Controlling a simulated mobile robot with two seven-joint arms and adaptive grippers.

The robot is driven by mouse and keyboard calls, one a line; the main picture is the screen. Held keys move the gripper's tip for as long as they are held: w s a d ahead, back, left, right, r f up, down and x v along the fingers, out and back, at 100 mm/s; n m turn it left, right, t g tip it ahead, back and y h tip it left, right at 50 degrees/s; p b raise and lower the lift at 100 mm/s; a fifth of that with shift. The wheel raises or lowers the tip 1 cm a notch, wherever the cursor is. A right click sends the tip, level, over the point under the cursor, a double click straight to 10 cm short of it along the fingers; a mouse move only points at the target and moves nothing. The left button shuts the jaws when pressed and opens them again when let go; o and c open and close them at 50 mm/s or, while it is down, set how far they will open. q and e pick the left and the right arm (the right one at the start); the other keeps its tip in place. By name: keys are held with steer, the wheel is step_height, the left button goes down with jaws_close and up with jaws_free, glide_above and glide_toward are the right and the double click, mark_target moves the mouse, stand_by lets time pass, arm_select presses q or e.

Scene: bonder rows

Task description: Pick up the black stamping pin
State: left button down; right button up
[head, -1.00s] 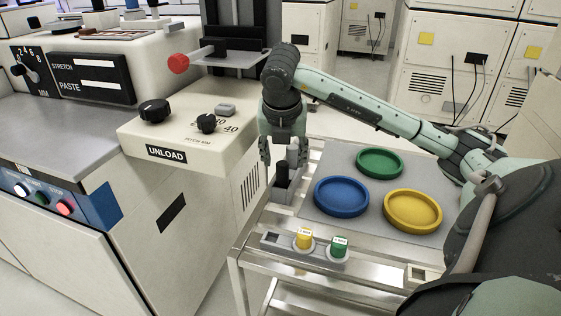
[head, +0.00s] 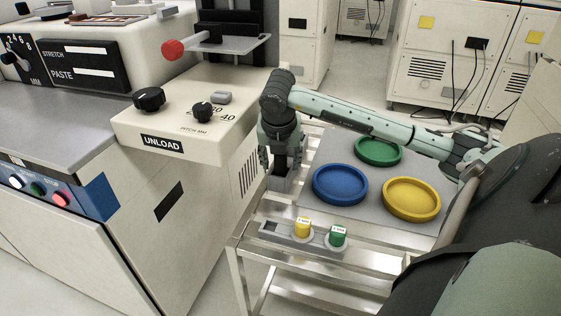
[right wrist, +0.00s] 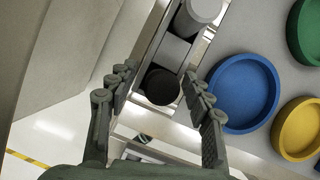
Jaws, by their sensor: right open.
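The black stamping pin (right wrist: 161,87) stands in a grey holder (right wrist: 172,50) and shows as a dark round top in the right wrist view. In the head view the dark pin (head: 281,168) is partly hidden by my right gripper. My right gripper (head: 281,161) is open and points down over the holder. In the right wrist view its fingers (right wrist: 155,88) lie on either side of the black pin, with gaps between them and it. A grey cylinder (right wrist: 199,12) stands in the same holder. My left gripper is out of view.
On the cart lie blue (head: 340,184), green (head: 378,150) and yellow (head: 411,198) round trays on a grey mat. A rack with a yellow-topped (head: 303,227) and a green-topped piece (head: 337,234) is in front. The machine's UNLOAD housing (head: 190,120) stands close left.

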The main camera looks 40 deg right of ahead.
steer(key=c, duration=0.7)
jaws_close()
steer(key=shift+r, duration=0.15)
